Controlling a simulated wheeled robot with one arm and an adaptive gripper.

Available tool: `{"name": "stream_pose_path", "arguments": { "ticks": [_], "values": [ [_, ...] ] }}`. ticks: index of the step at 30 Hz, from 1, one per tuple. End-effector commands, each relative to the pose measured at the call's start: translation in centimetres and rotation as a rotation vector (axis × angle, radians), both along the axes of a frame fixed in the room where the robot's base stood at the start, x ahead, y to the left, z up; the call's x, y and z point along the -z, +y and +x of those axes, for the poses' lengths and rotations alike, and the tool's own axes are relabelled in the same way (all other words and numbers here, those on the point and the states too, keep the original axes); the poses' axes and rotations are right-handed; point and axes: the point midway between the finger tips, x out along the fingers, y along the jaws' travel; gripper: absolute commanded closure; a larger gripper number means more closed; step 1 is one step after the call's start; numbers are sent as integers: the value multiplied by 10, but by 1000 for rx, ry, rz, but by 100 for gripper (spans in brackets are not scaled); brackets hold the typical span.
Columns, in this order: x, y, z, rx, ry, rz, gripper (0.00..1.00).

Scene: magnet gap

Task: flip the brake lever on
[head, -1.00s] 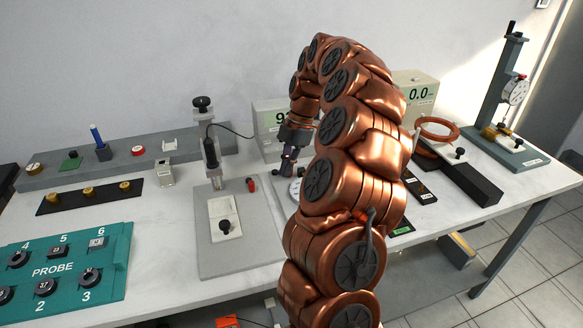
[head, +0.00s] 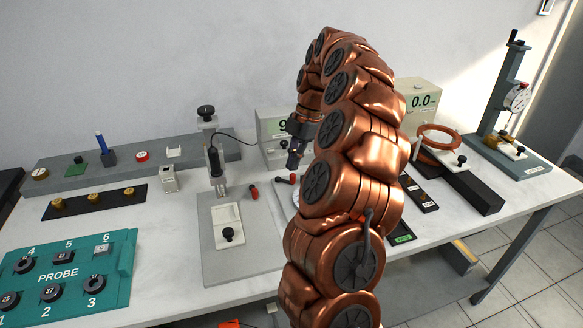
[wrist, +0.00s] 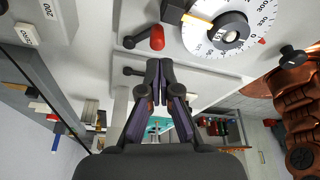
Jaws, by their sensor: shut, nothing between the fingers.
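The vertical stand (head: 214,165) rises left of my gripper. A display box (head: 274,130) stands behind it. The teal probe tray (head: 70,270) is at front left. A copper coil (head: 438,134) is at right. My arm hides the bench's middle right.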

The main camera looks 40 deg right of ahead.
Motion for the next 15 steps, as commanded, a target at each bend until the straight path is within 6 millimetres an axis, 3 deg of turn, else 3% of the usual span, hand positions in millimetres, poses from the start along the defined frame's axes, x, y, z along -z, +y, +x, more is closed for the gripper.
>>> {"name": "stream_pose_path", "arguments": {
  "ticks": [9,15],
  "values": [
    [-51,-10,5,-7,3,4,100],
    [-61,-13,6,-11,1,5,100]
  ]
}}
